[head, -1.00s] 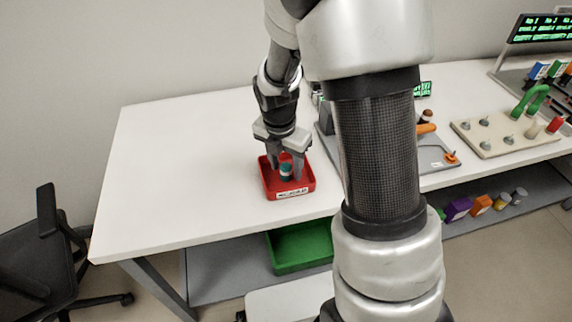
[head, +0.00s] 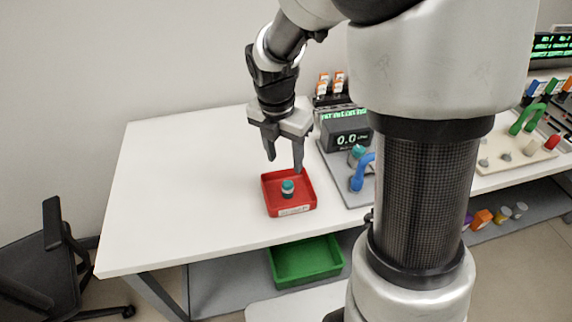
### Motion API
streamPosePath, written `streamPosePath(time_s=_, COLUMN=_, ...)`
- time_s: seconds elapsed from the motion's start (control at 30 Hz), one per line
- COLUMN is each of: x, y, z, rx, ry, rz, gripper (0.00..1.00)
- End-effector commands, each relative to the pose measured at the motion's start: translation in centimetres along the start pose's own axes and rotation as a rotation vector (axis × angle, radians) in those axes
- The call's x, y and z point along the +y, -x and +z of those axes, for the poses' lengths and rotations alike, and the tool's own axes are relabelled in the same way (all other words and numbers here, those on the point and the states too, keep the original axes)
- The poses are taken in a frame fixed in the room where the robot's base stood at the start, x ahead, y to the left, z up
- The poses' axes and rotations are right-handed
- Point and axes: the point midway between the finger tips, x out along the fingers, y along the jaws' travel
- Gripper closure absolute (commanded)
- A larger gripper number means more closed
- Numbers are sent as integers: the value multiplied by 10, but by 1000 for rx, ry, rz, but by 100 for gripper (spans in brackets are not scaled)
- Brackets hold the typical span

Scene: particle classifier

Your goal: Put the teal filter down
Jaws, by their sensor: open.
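The teal filter (head: 288,187) is a small piece with a teal top and a darker lower part. It stands upright inside the red tray (head: 273,209), near its middle. The red tray sits on the white table and has a white label on its front wall. My gripper (head: 285,166) is open and empty above the tray, its fingers apart and clear of the filter. Another teal-topped piece (head: 356,152) stands on the grey device to the right.
A device with a "0.0" display (head: 347,138) and a blue handle (head: 361,173) stand right of the tray. A green bin (head: 306,262) sits on the shelf below. The white table (head: 170,190) is clear to the left.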

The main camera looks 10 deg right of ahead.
Motion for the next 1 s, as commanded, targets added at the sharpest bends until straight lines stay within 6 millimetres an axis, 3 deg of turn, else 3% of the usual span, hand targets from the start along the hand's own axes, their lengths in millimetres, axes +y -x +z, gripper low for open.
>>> streamPosePath(time_s=0.17, x=-4, y=19, z=-1, rx=-6, ry=-73, rz=14, gripper=53)
streamPosePath(time_s=0.27, x=-15, y=44, z=-5, rx=-15, ry=-285, rz=52, gripper=53)
streamPosePath(time_s=0.4, x=-44, y=91, z=-19, rx=-9, ry=-789, rz=146, gripper=53)
streamPosePath(time_s=0.6, x=-90, y=142, z=-52, rx=87, ry=-1574, rz=293, gripper=53)
streamPosePath(time_s=0.8, x=-120, y=162, z=-80, rx=234, ry=-2133, rz=384, gripper=53)
streamPosePath(time_s=1.0, x=-130, y=165, z=-90, rx=306, ry=-2338, rz=405, gripper=53)
